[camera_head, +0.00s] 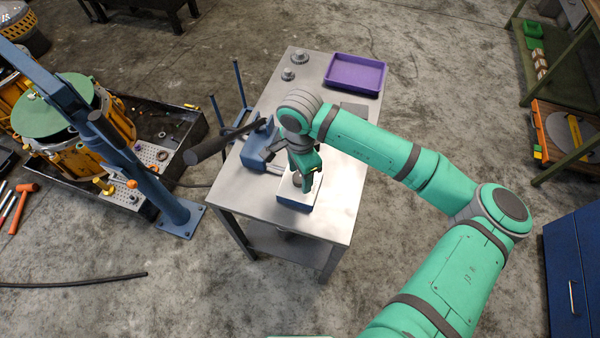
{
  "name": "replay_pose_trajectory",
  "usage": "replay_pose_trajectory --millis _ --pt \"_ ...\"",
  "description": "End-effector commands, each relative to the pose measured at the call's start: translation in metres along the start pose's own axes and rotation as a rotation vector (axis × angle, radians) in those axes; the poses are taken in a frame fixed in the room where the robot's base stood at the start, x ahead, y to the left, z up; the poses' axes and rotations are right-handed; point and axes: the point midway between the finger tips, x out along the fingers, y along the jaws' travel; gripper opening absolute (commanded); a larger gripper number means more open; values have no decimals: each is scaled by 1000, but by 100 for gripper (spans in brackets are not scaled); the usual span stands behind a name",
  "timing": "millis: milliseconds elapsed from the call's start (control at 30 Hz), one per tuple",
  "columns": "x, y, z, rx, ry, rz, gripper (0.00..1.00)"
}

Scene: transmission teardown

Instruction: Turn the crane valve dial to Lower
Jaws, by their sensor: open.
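The crane valve appears to be the small blue box with a pale top (296,207) near the front edge of the metal table. A dark round knob (297,178), seemingly its dial, shows partly on top. My gripper (304,184) points down right at the knob, with its jaws open. My gripper and wrist hide most of the dial, so its setting, any lettering and whether the fingers touch it cannot be told.
The metal table (233,192) also carries a blue vise-like tool (258,150), a purple tray (355,73) and two small gears (299,58). A blue crane post (165,195) stands left, beside a black tray (190,130) with a green-topped transmission (60,103).

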Motion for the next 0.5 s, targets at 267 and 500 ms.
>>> replay_pose_trajectory --millis 267,500 --pt "0 0 0 0 0 0 27" --pt "0 0 0 4 -1 0 10"
